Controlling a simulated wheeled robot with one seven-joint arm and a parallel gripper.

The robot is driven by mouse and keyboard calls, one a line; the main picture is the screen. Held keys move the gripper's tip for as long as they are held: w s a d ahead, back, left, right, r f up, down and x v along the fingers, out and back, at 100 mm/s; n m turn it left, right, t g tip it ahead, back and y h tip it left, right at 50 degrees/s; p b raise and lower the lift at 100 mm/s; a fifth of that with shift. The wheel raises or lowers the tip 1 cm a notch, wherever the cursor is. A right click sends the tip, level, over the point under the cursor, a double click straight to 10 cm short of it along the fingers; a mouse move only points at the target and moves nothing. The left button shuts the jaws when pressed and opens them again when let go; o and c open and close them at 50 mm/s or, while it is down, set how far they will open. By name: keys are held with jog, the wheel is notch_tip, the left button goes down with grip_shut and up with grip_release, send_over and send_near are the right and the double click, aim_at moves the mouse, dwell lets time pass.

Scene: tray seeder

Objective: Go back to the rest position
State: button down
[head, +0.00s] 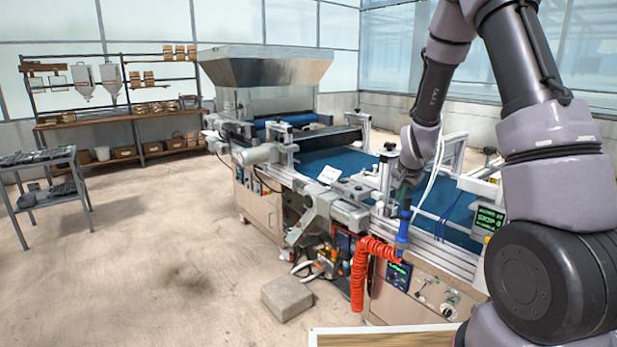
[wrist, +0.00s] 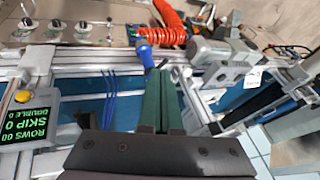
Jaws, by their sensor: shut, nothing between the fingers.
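My gripper (wrist: 160,72) shows in the wrist view as two green fingers side by side, shut with nothing between them. In the head view my gripper (head: 399,192) hangs over the near side of the tray seeder (head: 262,212), small and partly hard to make out. The fingertips point toward a blue nozzle (wrist: 146,55) on a coiled orange hose (wrist: 172,24). In the head view the blue nozzle (head: 403,228) stands upright at the machine's front rail, just below the gripper. I cannot tell whether they touch.
A display with a yellow button (wrist: 23,97) sits beside the blue belt. A metal hopper (head: 265,68) rises at the machine's far end. A concrete block (head: 287,297) lies on the floor. A trolley (head: 48,187) and shelves (head: 115,110) stand left. Floor between is clear.

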jog(key=s+a+r+n+y, duration=0.1)
jog(key=s+r, duration=0.6)
jog(key=r, duration=0.4)
jog(key=s+a+r+n+y, duration=0.1)
jog(key=s+a+r, duration=0.1)
jog(key=s+r, duration=0.65)
jog(key=s+r+n, duration=0.1)
jog(key=s+r, duration=0.4)
jog(key=s, duration=0.2)
jog(key=s+r+n+t, duration=0.1)
jog(key=s+r+n, duration=0.1)
jog(key=s+r, duration=0.3)
jog(key=s, duration=0.3)
jog(key=shift+s+a+y, duration=0.2)
jog(key=shift+a+y, duration=0.1)
